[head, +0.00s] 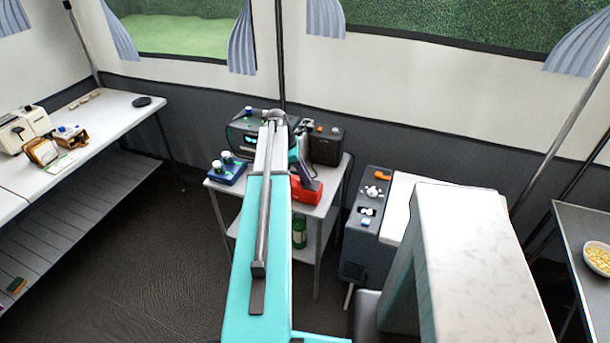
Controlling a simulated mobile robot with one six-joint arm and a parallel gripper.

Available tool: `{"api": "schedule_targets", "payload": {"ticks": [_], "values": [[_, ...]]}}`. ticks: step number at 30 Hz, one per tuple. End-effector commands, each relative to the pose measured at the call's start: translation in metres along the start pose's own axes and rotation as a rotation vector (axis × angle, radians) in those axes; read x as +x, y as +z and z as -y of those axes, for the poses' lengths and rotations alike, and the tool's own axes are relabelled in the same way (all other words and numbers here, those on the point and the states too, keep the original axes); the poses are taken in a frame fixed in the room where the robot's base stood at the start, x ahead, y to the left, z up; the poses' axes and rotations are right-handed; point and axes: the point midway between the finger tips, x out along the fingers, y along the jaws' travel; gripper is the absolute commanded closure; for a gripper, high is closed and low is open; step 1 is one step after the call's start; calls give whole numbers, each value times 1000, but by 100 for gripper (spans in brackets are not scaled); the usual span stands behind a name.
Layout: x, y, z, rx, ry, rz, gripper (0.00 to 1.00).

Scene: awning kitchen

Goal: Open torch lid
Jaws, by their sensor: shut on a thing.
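A red object (307,190), which looks like the torch, sits on the small white table (327,205) in the middle of the head view. Its lid is too small and too covered to make out. My teal and grey arm reaches over this table from the bottom of the view. My gripper (304,171) is at the red object's upper part, just right of the arm, and is shut on it. The fingertips are tiny here, and my arm covers part of the spot. Whether the lid is raised cannot be told.
A dark device (242,128) and a black box (326,146) stand behind on the same table, with a blue box (227,172) at its left. A green bottle (299,232) is on the lower shelf. A grey cabinet (366,225) stands right.

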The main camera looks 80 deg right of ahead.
Motion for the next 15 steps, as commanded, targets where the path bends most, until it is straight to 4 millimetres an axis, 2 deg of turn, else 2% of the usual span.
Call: {"api": "schedule_targets", "payload": {"ticks": [8, 15], "values": [[-4, 7, 3, 15, 30, -75, 100], [-6, 17, 7, 37, 80, -207, 100]]}}
